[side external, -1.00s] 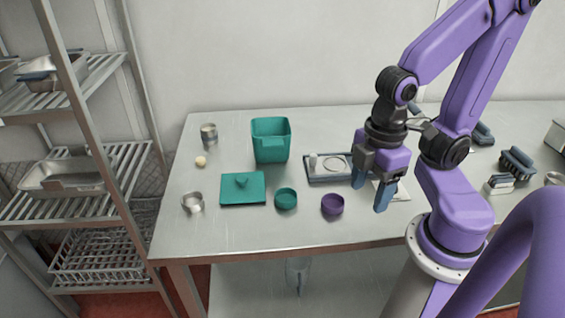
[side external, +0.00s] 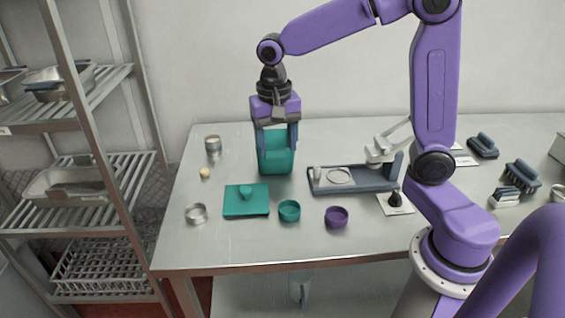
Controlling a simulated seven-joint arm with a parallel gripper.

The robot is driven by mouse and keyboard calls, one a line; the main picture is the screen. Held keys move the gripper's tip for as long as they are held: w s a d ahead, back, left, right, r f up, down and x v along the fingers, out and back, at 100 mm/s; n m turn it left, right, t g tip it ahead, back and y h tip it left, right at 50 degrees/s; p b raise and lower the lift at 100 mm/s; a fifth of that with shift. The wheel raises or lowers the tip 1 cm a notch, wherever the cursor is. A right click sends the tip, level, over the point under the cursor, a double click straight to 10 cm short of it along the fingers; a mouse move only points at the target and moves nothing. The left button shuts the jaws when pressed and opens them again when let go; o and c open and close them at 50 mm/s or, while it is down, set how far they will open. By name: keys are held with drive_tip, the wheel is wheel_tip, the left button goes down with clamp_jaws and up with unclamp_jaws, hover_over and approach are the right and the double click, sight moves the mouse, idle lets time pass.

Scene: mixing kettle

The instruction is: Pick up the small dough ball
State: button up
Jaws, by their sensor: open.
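The small dough ball (side external: 205,173) is a pale cream ball lying on the metal table, left of the teal container and just in front of a small metal cup. My gripper (side external: 277,148) points down with its fingers apart, in line with the upper part of the teal container (side external: 276,163) in this view. Whether the fingers are above, in front of or around the container, I cannot tell. The container's rim is hidden behind the gripper.
Metal cups stand behind (side external: 213,145) and in front (side external: 196,213) of the ball. A teal lid (side external: 246,200), a teal bowl (side external: 289,211) and a purple bowl (side external: 336,216) lie nearer the front. A grey press tray (side external: 350,180) is at right. A wire rack (side external: 100,185) stands left.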

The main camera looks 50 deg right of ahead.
drive_tip(key=w+d+f+m, duration=0.2)
drive_tip(key=w+d+m, duration=1.3)
drive_tip(key=d+m, duration=0.25)
drive_tip(key=shift+m+g+h, duration=0.25)
drive_tip(key=shift+g+h, duration=0.05)
drive_tip(key=shift+g, duration=0.1)
drive_tip(key=f, duration=0.7)
drive_tip(key=s+f, duration=0.1)
drive_tip(key=f, duration=0.2)
drive_tip(key=shift+d+f, duration=0.25)
drive_tip(key=shift+d, duration=0.1)
drive_tip(key=shift+s+f, duration=0.1)
drive_tip(key=shift+f, duration=2.95)
drive_tip(key=c, duration=1.1)
